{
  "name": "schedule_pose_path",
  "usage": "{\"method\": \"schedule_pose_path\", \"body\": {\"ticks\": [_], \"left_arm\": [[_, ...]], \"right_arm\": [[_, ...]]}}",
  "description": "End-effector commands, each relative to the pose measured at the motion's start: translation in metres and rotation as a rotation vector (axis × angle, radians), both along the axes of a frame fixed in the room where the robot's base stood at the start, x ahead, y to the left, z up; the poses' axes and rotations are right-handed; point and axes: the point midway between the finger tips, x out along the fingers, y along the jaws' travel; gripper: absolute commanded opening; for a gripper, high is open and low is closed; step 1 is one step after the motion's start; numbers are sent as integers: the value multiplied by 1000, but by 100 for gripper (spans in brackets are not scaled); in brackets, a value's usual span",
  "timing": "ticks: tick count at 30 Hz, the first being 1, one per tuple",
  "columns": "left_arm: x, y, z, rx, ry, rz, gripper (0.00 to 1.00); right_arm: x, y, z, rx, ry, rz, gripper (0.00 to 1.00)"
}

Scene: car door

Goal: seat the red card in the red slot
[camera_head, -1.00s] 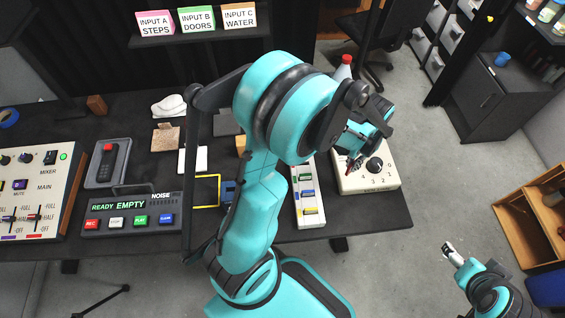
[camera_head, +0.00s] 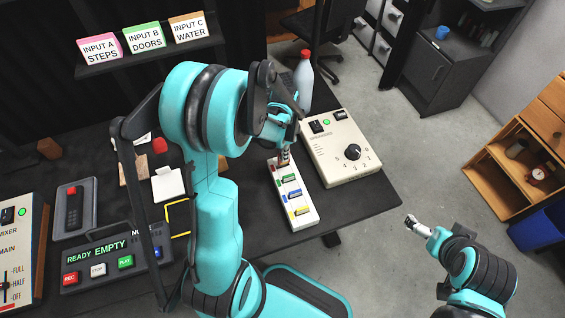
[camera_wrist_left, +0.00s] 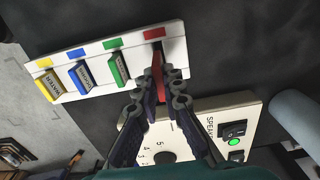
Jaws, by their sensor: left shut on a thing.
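The red card (camera_wrist_left: 158,68) is held upright between the fingers of my left gripper (camera_wrist_left: 160,92), which is shut on it. The gripper also shows in the head view (camera_head: 283,156), at the far end of the white slot rack (camera_head: 305,222). In the left wrist view the rack (camera_wrist_left: 101,60) has a red mark (camera_wrist_left: 153,33) beside its rightmost slot. The card is at that slot; I cannot tell how far into it the card reaches. My right gripper (camera_head: 416,225) hangs over the floor, away from the table; its jaws are too small to read.
Green (camera_wrist_left: 118,67), blue (camera_wrist_left: 82,76) and yellow (camera_wrist_left: 49,86) cards stand in the rack's other slots. A speaker box with a dial (camera_head: 345,140) sits right beside the rack. A bottle (camera_head: 303,85) stands behind.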

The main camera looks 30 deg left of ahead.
Motion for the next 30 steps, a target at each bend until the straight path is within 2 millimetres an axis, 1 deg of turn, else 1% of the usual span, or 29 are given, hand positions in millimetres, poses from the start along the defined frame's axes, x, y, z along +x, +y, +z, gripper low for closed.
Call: {"method": "schedule_pose_path", "body": {"ticks": [5, 9, 12, 19, 23, 24, 25, 26, 30], "left_arm": [[-2, 4, -11, 0, 0, -1, 0], [-2, 3, -34, 0, 0, -1, 0], [-2, 3, -44, 0, 0, -1, 0], [-2, 3, -42, 0, 0, 0, 0], [-2, 3, -46, 0, 0, 0, 0], [-2, 3, -45, 0, 0, 0, 16], [-2, 3, -45, 0, 0, 0, 24], [-2, 3, -45, 0, 0, 0, 28], [-2, 3, -45, 0, 0, 0, 28]], "right_arm": [[0, 0, -6, 0, 0, 0, 100], [0, 0, -17, 0, 0, 0, 100], [0, 0, -22, 0, 0, 0, 100], [0, 0, -19, 0, 0, 0, 100], [0, 0, -24, 0, 0, 0, 100], [0, 0, -23, 0, 0, 0, 100], [0, 0, -23, 0, 0, 0, 100], [0, 0, -23, 0, 0, 0, 100], [0, 0, -22, 0, 0, 0, 100]]}}
